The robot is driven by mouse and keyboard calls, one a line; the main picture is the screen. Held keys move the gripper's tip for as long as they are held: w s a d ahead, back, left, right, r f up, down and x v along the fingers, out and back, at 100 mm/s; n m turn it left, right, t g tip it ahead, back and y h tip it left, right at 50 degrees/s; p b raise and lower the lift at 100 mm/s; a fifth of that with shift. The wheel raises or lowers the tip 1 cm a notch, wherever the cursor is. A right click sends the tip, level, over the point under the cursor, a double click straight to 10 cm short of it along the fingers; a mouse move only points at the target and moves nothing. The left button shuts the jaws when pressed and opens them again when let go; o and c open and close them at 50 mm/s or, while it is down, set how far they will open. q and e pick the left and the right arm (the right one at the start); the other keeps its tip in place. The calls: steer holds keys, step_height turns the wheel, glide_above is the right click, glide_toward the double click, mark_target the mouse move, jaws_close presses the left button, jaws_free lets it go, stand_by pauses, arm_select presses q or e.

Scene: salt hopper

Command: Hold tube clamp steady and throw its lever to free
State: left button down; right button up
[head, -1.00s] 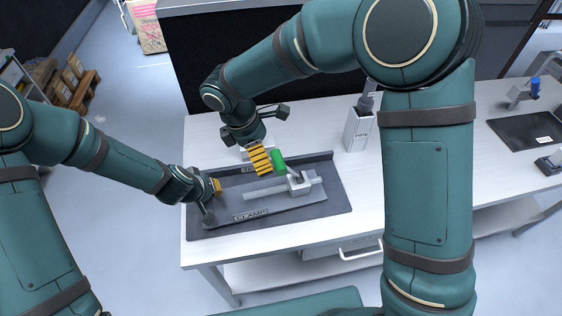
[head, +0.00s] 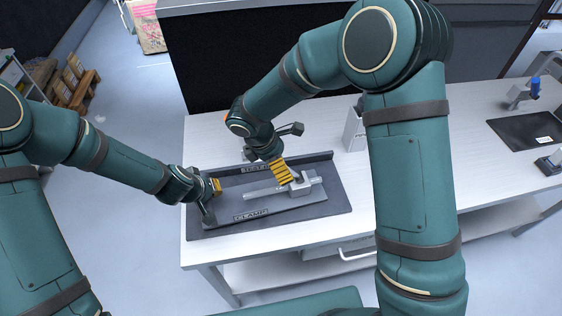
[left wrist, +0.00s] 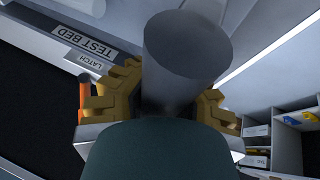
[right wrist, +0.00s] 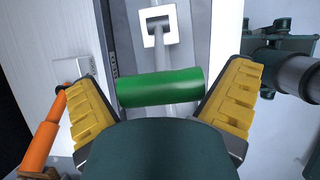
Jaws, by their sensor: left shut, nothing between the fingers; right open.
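The tube clamp is a pale grey block (head: 303,183) with a bar across a grey plate (head: 290,208) on the dark bench tray. Its green lever handle (right wrist: 160,88) lies crosswise between the fingers of my right gripper (right wrist: 160,100) in the right wrist view, with space at either side. That gripper is open and hides the green handle in the head view. My left gripper (head: 215,187) is shut at the plate's left end, beside a grey post (head: 207,213). The post's round end (left wrist: 188,45) covers the fingertips in the left wrist view, so contact cannot be seen.
The dark tray (head: 335,205) has a raised back edge and sits on a white bench (head: 380,190). An orange handle (right wrist: 42,145) stands close outside my right gripper's left finger. A pale box (head: 354,130) stands behind right.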

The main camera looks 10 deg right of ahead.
steer(key=shift+d+f, duration=0.1)
steer(key=shift+f, duration=0.2)
steer(key=c, duration=1.2)
